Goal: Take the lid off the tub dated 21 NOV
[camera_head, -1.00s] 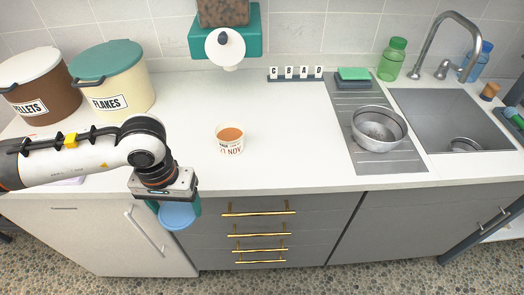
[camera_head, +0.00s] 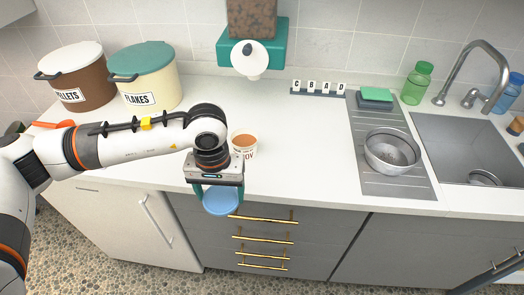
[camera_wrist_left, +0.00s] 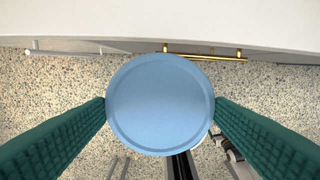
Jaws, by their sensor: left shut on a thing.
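A small open tub (camera_head: 243,146) with orange-brown contents stands on the counter; its printed label is partly visible and shows "NOV". No lid is on it. My left gripper (camera_head: 219,198) is shut on a round light-blue lid (camera_head: 221,201), in front of the counter's front edge and a little left of the tub. In the left wrist view the lid (camera_wrist_left: 160,104) sits flat between the two green fingers, over the floor. My right gripper is not in view.
Bins labelled PELLETS (camera_head: 76,82) and FLAKES (camera_head: 148,80) stand at the back left. A steel bowl (camera_head: 392,152) sits on the drainer beside the sink (camera_head: 465,145). Letter blocks (camera_head: 318,88) stand at the back. The counter right of the tub is clear.

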